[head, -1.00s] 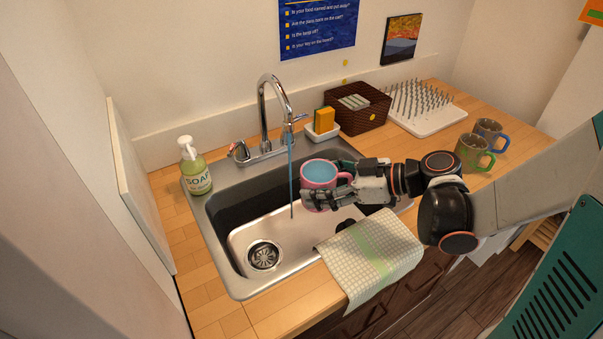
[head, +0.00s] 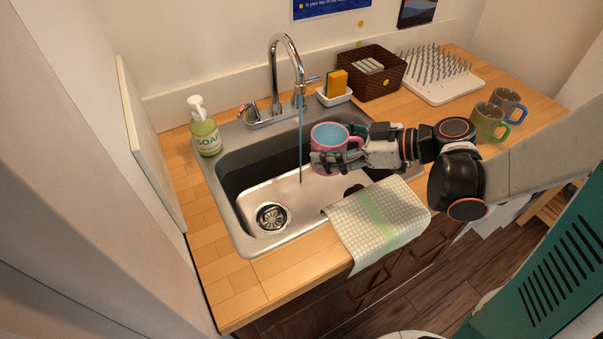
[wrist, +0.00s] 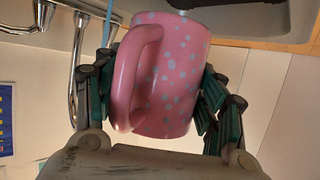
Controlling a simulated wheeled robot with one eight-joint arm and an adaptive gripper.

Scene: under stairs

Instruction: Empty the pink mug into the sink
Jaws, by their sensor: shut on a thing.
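The pink mug (head: 324,141) is upright over the right part of the sink (head: 262,196), with blue liquid showing inside it. My gripper (head: 338,158) is shut on the mug from the right, with its fingers around the body. In the wrist view the pink mug (wrist: 180,75) has pale blue dots, and its handle faces the camera. My gripper's fingers (wrist: 165,100) lie on both sides of it. A thin stream of water runs from the faucet (head: 287,70) into the sink, just left of the mug and apart from it.
A soap bottle (head: 205,133) stands left of the sink. A sponge in a dish (head: 336,91), a brown basket (head: 371,77) and a drying rack (head: 440,80) stand behind. Green (head: 489,124) and blue (head: 508,105) mugs are at the right. A towel (head: 378,222) hangs over the front edge.

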